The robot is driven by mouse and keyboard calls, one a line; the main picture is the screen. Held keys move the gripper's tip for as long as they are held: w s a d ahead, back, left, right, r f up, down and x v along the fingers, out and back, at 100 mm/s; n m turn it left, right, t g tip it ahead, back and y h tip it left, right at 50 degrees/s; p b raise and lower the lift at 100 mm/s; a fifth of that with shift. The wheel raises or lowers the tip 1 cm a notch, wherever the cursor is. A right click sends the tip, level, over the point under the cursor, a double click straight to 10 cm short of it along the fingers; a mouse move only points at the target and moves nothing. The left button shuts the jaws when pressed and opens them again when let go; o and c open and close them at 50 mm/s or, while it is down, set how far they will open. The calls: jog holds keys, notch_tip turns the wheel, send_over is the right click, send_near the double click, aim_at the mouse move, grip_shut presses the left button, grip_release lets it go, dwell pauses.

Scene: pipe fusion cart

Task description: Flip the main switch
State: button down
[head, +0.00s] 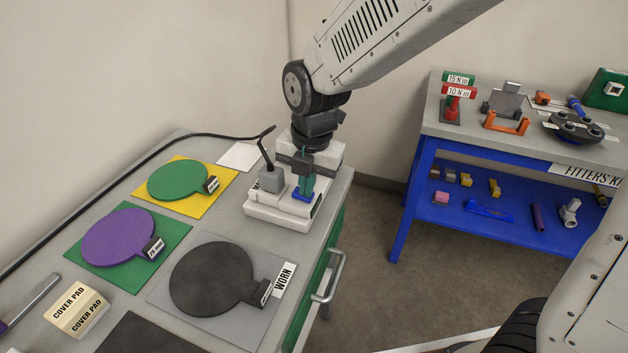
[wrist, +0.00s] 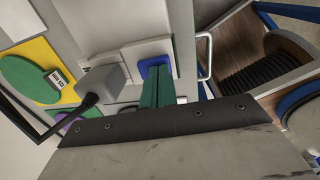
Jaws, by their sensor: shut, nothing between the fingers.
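The main switch looks to be the blue rocker (head: 303,196) on the top of a white power box (head: 270,215) at the far right corner of the cart top. My gripper (head: 304,187) is shut and empty, with its green fingers pointing down at the blue rocker. In the wrist view the shut fingertips (wrist: 158,78) overlap the blue rocker (wrist: 154,69), hiding part of it. I cannot tell whether they touch it, nor which way the rocker is tipped.
A grey plug (head: 271,180) with a black cable stands close left of my gripper; the plug (wrist: 102,80) also shows in the wrist view. Round pads, including a purple one (head: 118,237), lie on the cart. A blue workbench (head: 425,150) stands at right, across open floor.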

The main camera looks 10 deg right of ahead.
jog(key=shift+s+f, duration=0.15)
jog(key=shift+f, duration=0.25)
jog(key=shift+w+a+r, duration=0.15)
jog(key=shift+w+a, duration=0.05)
jog(key=shift+a, duration=0.05)
jog(key=shift+w+a, duration=0.1)
jog(key=shift+a, duration=0.25)
jog(key=shift+w+r, duration=0.1)
jog(key=shift+r, duration=0.25)
notch_tip(320, 180, up, 14)
jog(key=d, duration=0.1)
jog(key=shift+s, duration=0.25)
jog(key=shift+d, duration=0.1)
